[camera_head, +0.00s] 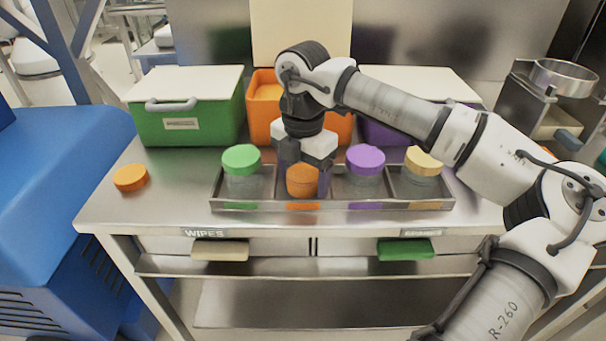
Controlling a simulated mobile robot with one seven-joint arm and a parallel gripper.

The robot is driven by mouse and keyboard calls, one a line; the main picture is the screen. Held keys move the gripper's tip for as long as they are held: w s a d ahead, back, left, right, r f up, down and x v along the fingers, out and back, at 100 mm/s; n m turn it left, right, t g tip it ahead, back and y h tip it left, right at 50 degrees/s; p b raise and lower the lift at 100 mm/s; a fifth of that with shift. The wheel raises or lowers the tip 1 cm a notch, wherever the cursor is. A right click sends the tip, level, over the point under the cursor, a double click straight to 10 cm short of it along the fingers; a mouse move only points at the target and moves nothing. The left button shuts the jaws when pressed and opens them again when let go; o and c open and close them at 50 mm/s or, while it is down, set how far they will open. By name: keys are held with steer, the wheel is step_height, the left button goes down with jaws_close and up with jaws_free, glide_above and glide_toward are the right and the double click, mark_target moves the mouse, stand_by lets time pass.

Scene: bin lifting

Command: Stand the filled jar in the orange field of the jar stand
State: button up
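The jar stand (333,206) is a metal tray on the table with green, orange, purple and yellow fields. The filled jar (302,181) is orange, has no separate lid that I can make out, and appears upright in the orange field. My gripper (303,178) points down over it, with a finger on each side against the jar. Its top is partly hidden by my gripper. An orange lid (130,177) lies on the table at left.
Jars with a green lid (241,159), a purple lid (365,159) and a yellow lid (423,162) fill the other fields, close beside my gripper. Behind stand a green bin (188,118), an open orange bin (263,112) and a purple bin (378,133). The table's front left is clear.

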step_height(320, 180, up, 12)
steer(key=shift+r, duration=0.2)
stand_by(0.4)
